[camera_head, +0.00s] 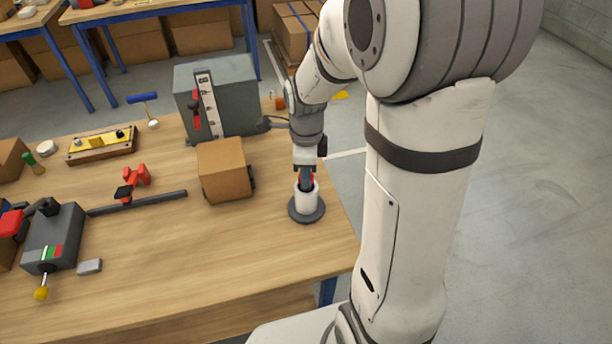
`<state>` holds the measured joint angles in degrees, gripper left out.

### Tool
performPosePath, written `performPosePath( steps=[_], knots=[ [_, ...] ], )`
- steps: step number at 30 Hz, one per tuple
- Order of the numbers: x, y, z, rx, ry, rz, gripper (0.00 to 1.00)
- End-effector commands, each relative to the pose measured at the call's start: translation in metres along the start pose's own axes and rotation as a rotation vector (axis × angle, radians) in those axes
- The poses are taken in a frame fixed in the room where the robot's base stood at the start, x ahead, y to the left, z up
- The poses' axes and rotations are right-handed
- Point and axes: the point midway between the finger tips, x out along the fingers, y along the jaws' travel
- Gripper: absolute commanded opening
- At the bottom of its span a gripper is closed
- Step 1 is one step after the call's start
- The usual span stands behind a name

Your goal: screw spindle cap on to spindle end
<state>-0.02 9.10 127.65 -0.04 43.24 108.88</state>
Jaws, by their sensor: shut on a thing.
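My gripper (306,187) points straight down at the right part of the wooden table. Its fingers reach into the mouth of a white cup-like cylinder (307,203), which stands upright on a round dark base. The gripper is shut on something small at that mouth. Dark blue and red show there, but the fingers and the cylinder wall hide most of it, so I cannot tell what it is. I cannot make out a spindle cap or a spindle end for certain. A tan block (224,169) with dark round parts at its sides stands just left of the gripper.
Behind stands a grey machine (232,88) with a red lever. A dark rail with a red clamp (136,180), a yellow-topped fixture (101,144) and a grey box with levers (55,238) lie left. The table's front middle is clear; its right edge is close to the cylinder.

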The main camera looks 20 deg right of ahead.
Motion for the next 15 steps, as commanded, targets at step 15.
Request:
performPosePath(
  steps=[15],
  knots=[
    [0.0,0.0005,-0.0002,0.555,0.001,0.001,0.13]
  ],
)
